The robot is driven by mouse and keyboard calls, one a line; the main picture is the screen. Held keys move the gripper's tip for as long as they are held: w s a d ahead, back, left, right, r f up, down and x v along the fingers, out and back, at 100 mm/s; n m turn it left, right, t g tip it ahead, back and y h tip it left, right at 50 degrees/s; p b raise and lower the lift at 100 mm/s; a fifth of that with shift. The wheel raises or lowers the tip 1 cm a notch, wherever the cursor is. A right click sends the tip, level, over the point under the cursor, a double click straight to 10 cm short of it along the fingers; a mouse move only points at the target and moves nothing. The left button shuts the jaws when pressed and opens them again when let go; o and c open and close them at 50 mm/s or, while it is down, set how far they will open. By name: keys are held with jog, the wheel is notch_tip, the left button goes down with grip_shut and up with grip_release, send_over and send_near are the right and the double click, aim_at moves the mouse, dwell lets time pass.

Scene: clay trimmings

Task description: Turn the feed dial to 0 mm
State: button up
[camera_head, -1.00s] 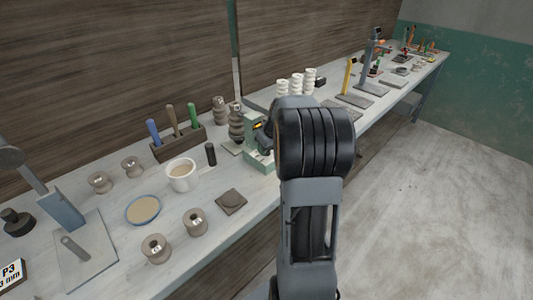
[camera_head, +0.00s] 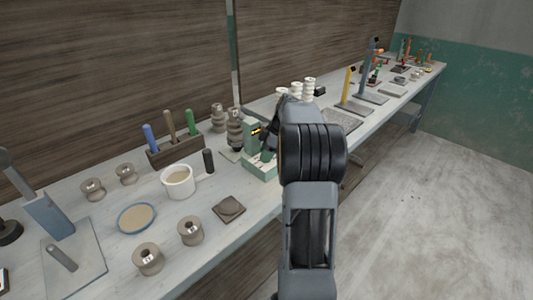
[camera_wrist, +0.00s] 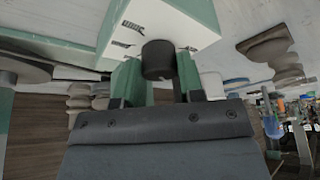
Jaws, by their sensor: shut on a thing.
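The feed dial (camera_wrist: 158,58) is a dark round knob on the pale front face of a mint-green device (camera_wrist: 205,18) in the wrist view. Dark tick marks show on that face beside the knob. My gripper (camera_wrist: 158,78) has one finger on each side of the knob and is shut on it. In the head view the mint-green device (camera_head: 261,168) stands on the bench, partly behind my arm. The dial itself is hidden there. I cannot read which value the dial shows.
A tool rack (camera_head: 176,150) stands behind. Open floor (camera_head: 420,210) lies at right.

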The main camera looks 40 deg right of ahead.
jog(key=shift+n+g, duration=0.3)
jog(key=shift+n, duration=0.4)
jog(key=o, duration=0.9)
jog(key=shift+d, duration=0.1)
jog(key=p+v, duration=0.1)
jog(key=v, duration=0.6)
jog(key=p+v, duration=0.1)
jog(key=v, duration=0.6)
jog(key=shift+d+f, duration=0.15)
jog(key=shift+d, duration=0.05)
